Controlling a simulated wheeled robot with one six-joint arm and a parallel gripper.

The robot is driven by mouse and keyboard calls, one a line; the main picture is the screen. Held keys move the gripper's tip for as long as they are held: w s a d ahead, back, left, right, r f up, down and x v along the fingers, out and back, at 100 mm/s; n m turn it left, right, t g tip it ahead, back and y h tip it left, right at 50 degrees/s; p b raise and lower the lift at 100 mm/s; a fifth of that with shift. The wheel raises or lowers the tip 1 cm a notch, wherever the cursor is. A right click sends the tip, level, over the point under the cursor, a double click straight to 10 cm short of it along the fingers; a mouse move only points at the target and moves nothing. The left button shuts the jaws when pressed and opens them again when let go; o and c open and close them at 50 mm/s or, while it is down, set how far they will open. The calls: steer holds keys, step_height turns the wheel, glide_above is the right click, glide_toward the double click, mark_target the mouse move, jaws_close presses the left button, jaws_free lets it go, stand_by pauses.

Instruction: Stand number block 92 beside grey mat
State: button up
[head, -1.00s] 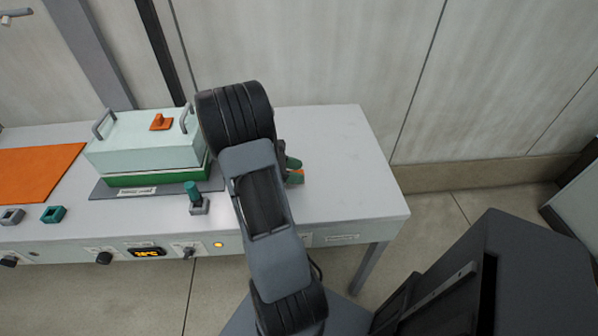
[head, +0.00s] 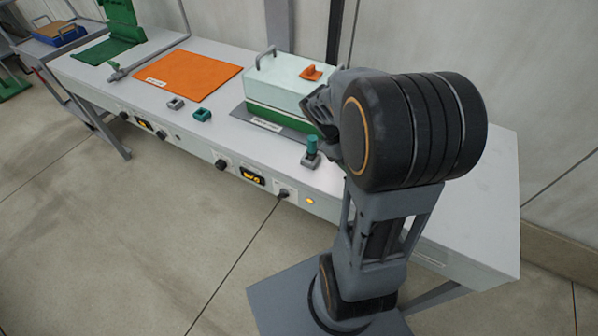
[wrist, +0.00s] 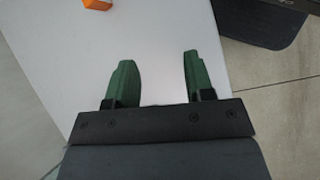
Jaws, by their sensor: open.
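A small orange block (wrist: 97,4) lies on the white tabletop, cut off by the top edge of the wrist view. No number shows on it, so I cannot tell whether it is block 92. My gripper (wrist: 156,58) is open and empty, with its green fingers apart over bare tabletop. The block is ahead and to the left of the fingers, not between them. In the head view my arm hides the fingers and the block. The grey mat (head: 296,136) lies under a green-and-white box with a label at its front.
The box (head: 290,92) has grey handles and an orange knob. A green peg fitting (head: 311,150) stands right of the mat's front. An orange mat (head: 192,75) and grey and green blocks (head: 202,114) lie further left. The table's right end (head: 490,225) is bare.

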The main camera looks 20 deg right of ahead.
steer(key=a+r+m+t+y, duration=0.2)
steer(key=a+t, duration=0.2)
steer(key=a, duration=0.4)
steer(key=a+r+m+t+y, duration=0.1)
steer(key=a+r+t+y, duration=0.1)
steer(key=a, duration=0.6)
steer(key=shift+s+a+m+t+y, duration=0.2)
steer(key=shift+a+m+t+y, duration=0.3)
steer(key=shift+t, duration=0.5)
steer(key=shift+d, duration=0.15)
step_height(320, 180, up, 8)
steer(key=p, duration=0.6)
steer(key=shift+f+t+p, duration=0.2)
steer(key=shift+t+p, duration=0.1)
steer(key=shift+p, duration=0.05)
steer(key=shift+s, duration=0.1)
